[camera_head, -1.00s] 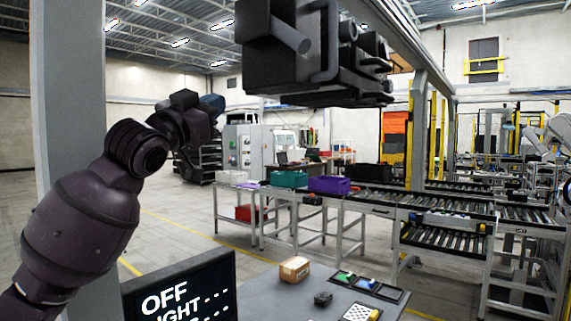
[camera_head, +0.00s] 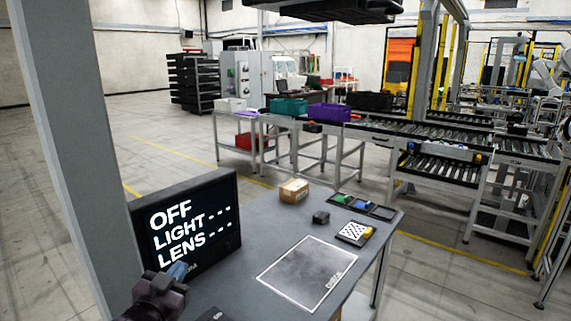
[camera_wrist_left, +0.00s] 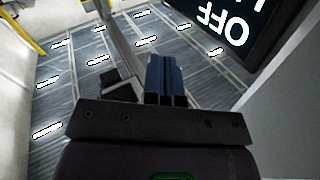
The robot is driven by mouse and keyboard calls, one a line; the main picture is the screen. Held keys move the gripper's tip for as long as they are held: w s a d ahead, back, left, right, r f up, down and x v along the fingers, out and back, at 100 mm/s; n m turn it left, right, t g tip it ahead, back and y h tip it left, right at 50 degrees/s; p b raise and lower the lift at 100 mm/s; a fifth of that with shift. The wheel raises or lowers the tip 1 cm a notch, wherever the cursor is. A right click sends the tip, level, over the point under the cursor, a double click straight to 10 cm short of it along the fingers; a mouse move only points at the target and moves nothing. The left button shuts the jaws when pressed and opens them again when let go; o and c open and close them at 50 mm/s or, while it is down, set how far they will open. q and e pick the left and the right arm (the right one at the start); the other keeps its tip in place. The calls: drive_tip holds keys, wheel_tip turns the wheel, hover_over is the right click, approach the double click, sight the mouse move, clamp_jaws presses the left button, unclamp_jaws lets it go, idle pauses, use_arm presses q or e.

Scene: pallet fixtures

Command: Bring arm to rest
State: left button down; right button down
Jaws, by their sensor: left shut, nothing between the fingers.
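My left gripper (camera_head: 178,271) is low in the head view, in front of the bottom edge of the black screen. In the left wrist view its blue fingers (camera_wrist_left: 165,78) are closed together with nothing between them. Part of the screen (camera_wrist_left: 243,30) shows at the top right of that view. My left arm's wrist shows at the bottom edge of the head view; the rest of the arm is out of frame. My right gripper is in neither current view.
The grey table (camera_head: 262,235) holds the screen (camera_head: 187,226), a cardboard box (camera_head: 294,190), a small dark object (camera_head: 321,217), a checkered plate (camera_head: 354,232), a tray row (camera_head: 362,206) and a marked mat (camera_head: 308,272). A grey post (camera_head: 68,150) stands left. Conveyors (camera_head: 440,170) lie behind.

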use_arm(q)
drive_tip(key=s+a+f+n+g+y, duration=0.2)
drive_tip(key=s+f+g, duration=0.1)
drive_tip(key=s+f, duration=1)
drive_tip(key=s+a+f+n+g+y, duration=0.1)
drive_tip(key=s+a+f+n+g, duration=0.1)
drive_tip(key=s+f, duration=1.1)
drive_tip(key=shift+s+a+f+g+y, duration=0.25)
drive_tip(key=shift+a+g+y, duration=0.2)
drive_tip(key=shift+g, duration=0.35)
